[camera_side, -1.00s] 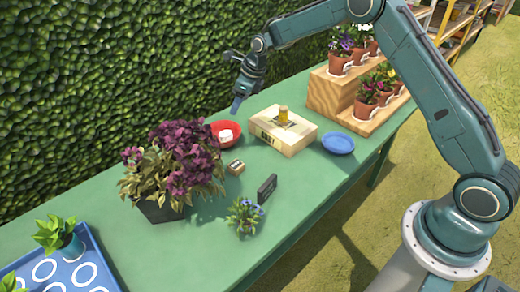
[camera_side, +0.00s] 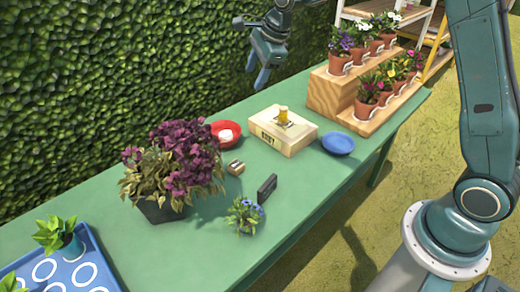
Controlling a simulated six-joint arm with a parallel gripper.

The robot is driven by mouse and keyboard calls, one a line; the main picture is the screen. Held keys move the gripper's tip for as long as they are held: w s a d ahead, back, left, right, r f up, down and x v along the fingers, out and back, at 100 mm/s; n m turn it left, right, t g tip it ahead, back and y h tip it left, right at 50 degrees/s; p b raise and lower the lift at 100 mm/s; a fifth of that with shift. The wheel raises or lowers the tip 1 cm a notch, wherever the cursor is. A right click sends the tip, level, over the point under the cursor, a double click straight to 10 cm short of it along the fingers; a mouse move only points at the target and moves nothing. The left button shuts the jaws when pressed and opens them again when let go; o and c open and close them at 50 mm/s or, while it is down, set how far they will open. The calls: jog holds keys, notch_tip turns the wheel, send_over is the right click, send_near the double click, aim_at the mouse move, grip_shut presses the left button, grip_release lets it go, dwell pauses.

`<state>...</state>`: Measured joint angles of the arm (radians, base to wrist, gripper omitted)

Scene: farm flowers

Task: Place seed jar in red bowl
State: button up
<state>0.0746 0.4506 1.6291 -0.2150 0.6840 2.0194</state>
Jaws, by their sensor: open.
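The red bowl (camera_side: 233,141) stands on the green table behind the purple-leaved plant, with a small white object (camera_side: 226,136) in it. A small yellow jar-like object (camera_side: 283,115), which looks like the seed jar, stands upright on top of a pale wooden box (camera_side: 296,142) to the right of the bowl. My gripper (camera_side: 257,78) is open and empty. It hangs in the air above the far side of the table, higher in the picture than the bowl and the jar, touching neither.
A blue dish (camera_side: 338,143) lies right of the box, beside a stepped wooden stand (camera_side: 336,94) of potted flowers. A bushy purple plant (camera_side: 178,170), a small wooden block (camera_side: 236,167), a dark sign (camera_side: 267,188) and a blue-flowered plant (camera_side: 244,215) stand nearer.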

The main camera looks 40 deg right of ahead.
jog(key=s+r+n, duration=0.4)
jog(key=s+n, duration=0.1)
jog(key=s, duration=0.4)
jog(key=s+r+n+t+h, duration=0.1)
jog(key=s+r+n, duration=0.3)
jog(key=s, duration=0.5)
jog(key=s+r+n, duration=0.3)
jog(key=s+n, duration=0.4)
jog(key=s, duration=0.2)
jog(key=s+f+n, duration=0.3)
jog(key=s+n, duration=0.3)
jog(key=s, duration=0.3)
jog(key=shift+s+d+h, duration=0.3)
jog(key=shift+s, duration=0.05)
jog(key=shift+o, duration=0.3)
jog(key=shift+w, duration=0.15)
